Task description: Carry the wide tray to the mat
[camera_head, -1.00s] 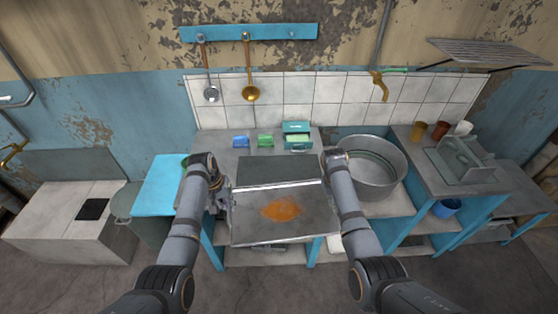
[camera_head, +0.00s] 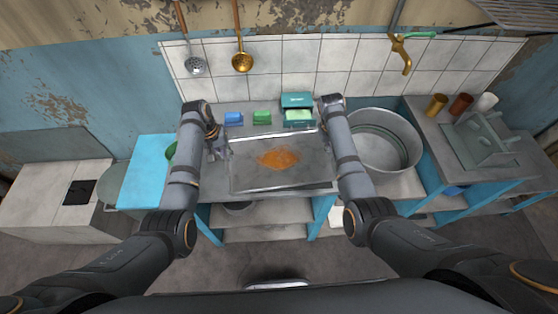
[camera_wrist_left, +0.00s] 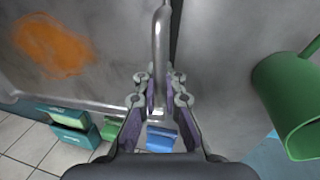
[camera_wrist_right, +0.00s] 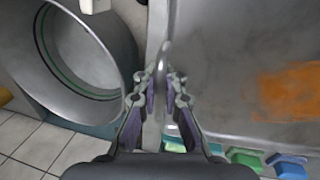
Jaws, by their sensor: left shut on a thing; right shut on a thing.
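The wide tray (camera_head: 245,178) is a grey metal tray with a raised rim and an orange-brown stain on its floor. In the head view it is over the front middle of the counter, between my arms. My left gripper (camera_wrist_left: 160,85) is shut on the handle at the tray's left side, seen in the left wrist view. My right gripper (camera_wrist_right: 163,85) is shut on the right-side handle, seen in the right wrist view. The dark mat is hidden now, apparently beneath the tray. Whether the tray touches the surface below, I cannot tell.
Behind the tray are a blue block (camera_head: 234,118), a green block (camera_head: 262,117) and a teal box (camera_head: 297,101). A large metal pot (camera_head: 384,140) stands close on the right. A green mug (camera_wrist_left: 290,100) is to the left. A grey rack (camera_head: 482,150) is farther right.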

